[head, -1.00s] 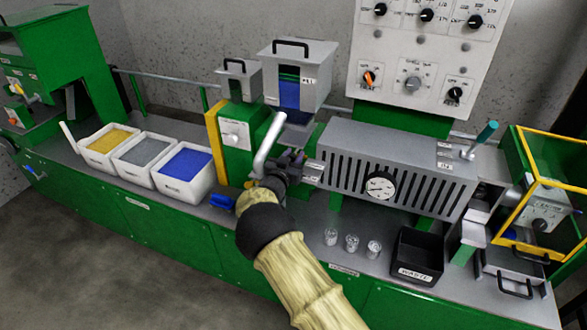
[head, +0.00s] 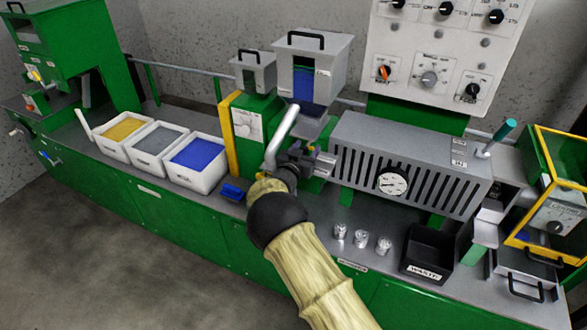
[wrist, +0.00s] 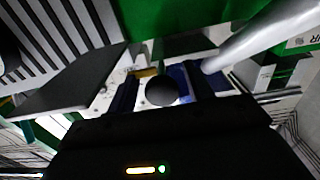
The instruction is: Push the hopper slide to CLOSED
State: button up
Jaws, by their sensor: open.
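The grey hopper (head: 308,70) stands above the bench, with blue material showing through its front window. A grey plate (head: 312,127) shows under it, but I cannot tell whether this is the slide or read a CLOSED mark. My gripper (head: 312,163) is below the hopper, at the left end of the slotted barrel. In the wrist view my gripper (wrist: 160,88) is open, with a round black knob (wrist: 161,91) showing between its fingers. I cannot tell whether they touch it. In the head view the knob is hidden by my gripper.
A pale bent pipe (head: 281,137) passes close beside my gripper. The slotted barrel (head: 410,165) with its gauge is to the right. White bins of yellow, grey and blue material (head: 198,188) stand left. Glass cups (head: 361,239) and a black waste bin (head: 428,280) are in front.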

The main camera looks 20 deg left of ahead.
jog(key=s+a+b, duration=0.1)
jog(key=s+b, duration=0.1)
jog(key=s, duration=1.4)
jog(key=shift+s+a, duration=0.1)
jog(key=shift+a, duration=0.05)
jog(key=w+d+r+g+y+p, duration=0.1)
jog(key=d+r+g+p, duration=0.2)
jog(key=d, duration=0.8)
jog(key=w+d+r+g+y+p, duration=0.15)
jog(key=d+g, duration=0.35)
jog(key=d, duration=0.5)
jog(key=s+d+r+g+p, duration=0.1)
jog(key=s+d+r+g, duration=0.1)
jog(key=s+d, duration=0.7)
jog(key=s+d+r+g+h+p, duration=0.1)
jog(key=s+d+g, duration=0.4)
jog(key=s+d, duration=0.5)
jog(key=s+r+p, duration=0.1)
jog(key=s, duration=0.2)
jog(key=shift+s+d+r+n, duration=0.25)
jog(key=shift+s+r+n, duration=0.05)
jog(key=shift+r+n, duration=0.1)
